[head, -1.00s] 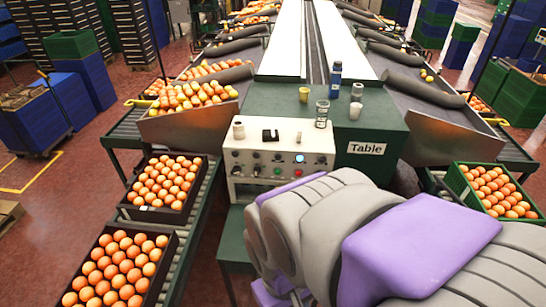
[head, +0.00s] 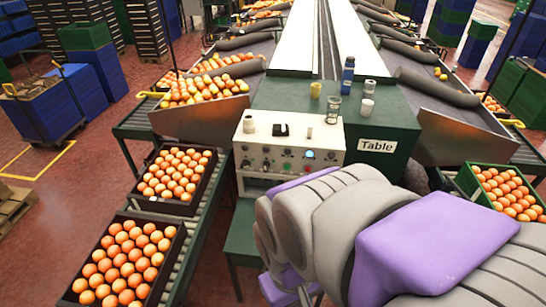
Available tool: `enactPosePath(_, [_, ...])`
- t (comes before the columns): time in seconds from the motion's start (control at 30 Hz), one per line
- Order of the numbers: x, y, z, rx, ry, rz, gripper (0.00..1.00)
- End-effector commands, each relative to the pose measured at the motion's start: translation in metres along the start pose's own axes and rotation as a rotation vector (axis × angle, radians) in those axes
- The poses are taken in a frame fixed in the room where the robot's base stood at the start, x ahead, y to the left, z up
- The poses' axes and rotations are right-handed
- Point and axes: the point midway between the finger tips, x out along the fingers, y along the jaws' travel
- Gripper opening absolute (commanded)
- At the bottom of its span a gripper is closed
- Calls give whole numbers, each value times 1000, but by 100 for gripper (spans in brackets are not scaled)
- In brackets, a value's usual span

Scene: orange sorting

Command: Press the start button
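A cream control panel (head: 262,150) stands at the front of the green table (head: 405,125). Its sloping face carries several small knobs and buttons. One round button glows blue-white (head: 309,155). A green button (head: 287,167) and a red one (head: 308,168) sit below it. I cannot read any label that marks the start button. My grey and purple arm fills the lower right, in front of and below the panel. It hides part of the area under the panel. My gripper's fingertips do not show.
On the table stand a blue bottle (head: 348,75), a yellow cup (head: 315,90), a glass jar (head: 334,110) and white cups (head: 367,107). Crates of oranges (head: 128,258) line the roller conveyor at left. Another crate (head: 472,187) is at right. Red floor is open at left.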

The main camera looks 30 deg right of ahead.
Motion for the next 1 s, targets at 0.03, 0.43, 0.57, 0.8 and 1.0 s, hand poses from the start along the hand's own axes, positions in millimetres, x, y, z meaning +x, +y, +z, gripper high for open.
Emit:
enactPosePath(0.03, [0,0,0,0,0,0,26])
enactPosePath(0.43, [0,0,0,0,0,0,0])
enactPosePath(0.57, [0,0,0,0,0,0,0])
enactPosePath(0.8, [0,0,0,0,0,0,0])
enactPosePath(1.0, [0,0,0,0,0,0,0])
